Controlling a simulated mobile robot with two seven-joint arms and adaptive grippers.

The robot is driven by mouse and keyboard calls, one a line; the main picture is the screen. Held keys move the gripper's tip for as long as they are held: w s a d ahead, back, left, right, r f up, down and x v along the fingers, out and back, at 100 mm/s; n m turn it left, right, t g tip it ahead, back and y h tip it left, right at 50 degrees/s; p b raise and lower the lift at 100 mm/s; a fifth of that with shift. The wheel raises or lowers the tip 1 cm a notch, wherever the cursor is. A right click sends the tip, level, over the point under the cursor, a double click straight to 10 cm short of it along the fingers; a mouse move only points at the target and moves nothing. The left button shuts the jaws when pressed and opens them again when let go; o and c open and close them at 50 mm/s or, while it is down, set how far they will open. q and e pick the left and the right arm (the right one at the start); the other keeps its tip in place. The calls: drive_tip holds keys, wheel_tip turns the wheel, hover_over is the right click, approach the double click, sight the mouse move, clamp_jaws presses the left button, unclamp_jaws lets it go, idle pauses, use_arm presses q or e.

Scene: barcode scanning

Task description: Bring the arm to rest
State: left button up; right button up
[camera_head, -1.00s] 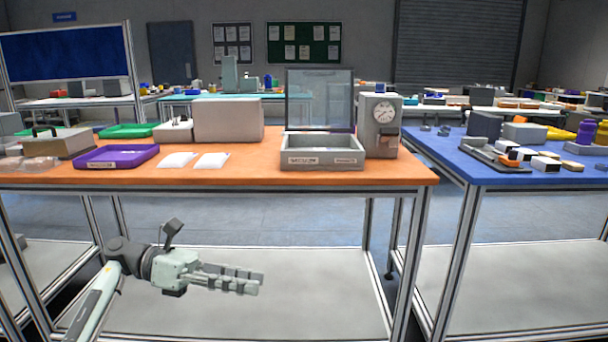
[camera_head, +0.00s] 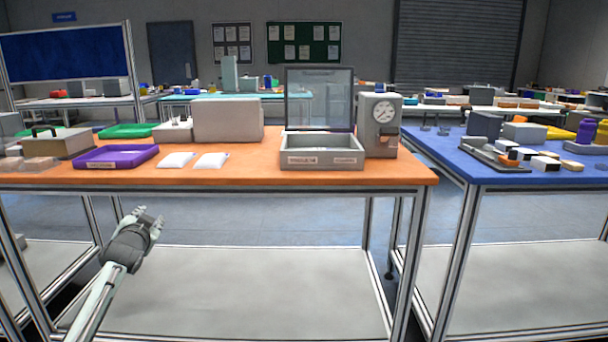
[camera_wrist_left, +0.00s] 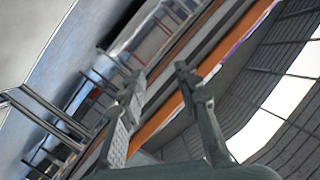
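My left gripper (camera_head: 150,219) is in front of the orange-topped table (camera_head: 245,178), below the level of its top and apart from it. Its fingers point up and slightly away in the head view. In the left wrist view the two fingers (camera_wrist_left: 158,88) stand apart with nothing between them. The table's orange edge shows tilted behind them in that view. My right gripper is in neither view.
On the table are a purple tray (camera_head: 115,164), two white packets (camera_head: 176,160), a grey bin (camera_head: 322,165) and a device with a dial (camera_head: 380,124). A blue table (camera_head: 540,180) stands to the right. The space below the orange top is mostly open.

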use_arm(q)
drive_tip(key=s+d+f+n+g+h, duration=0.1)
drive_tip(key=s+d+f+g, duration=0.15)
drive_tip(key=s+f, duration=0.65)
drive_tip(key=s+d+f+n+g, duration=0.1)
drive_tip(key=s+f+g, duration=0.3)
drive_tip(key=f, duration=0.9)
drive_tip(key=s+d+f+g+h, duration=0.1)
drive_tip(key=s+d+f+g, duration=0.1)
drive_tip(key=s+f, duration=0.8)
drive_tip(key=s+d+f+g, duration=0.1)
drive_tip(key=s+d+f, duration=0.1)
drive_tip(key=s+f, duration=0.4)
drive_tip(key=s+d+f+g, duration=0.2)
drive_tip(key=s+f, duration=0.4)
drive_tip(key=s, duration=0.8)
drive_tip(key=s+d+f+g+h, duration=0.1)
drive_tip(key=s+f, duration=0.4)
drive_tip(key=s, duration=0.5)
drive_tip(key=shift+d+f+g, duration=0.35)
drive_tip(key=shift+d+f, duration=0.05)
drive_tip(key=shift+d, duration=0.25)
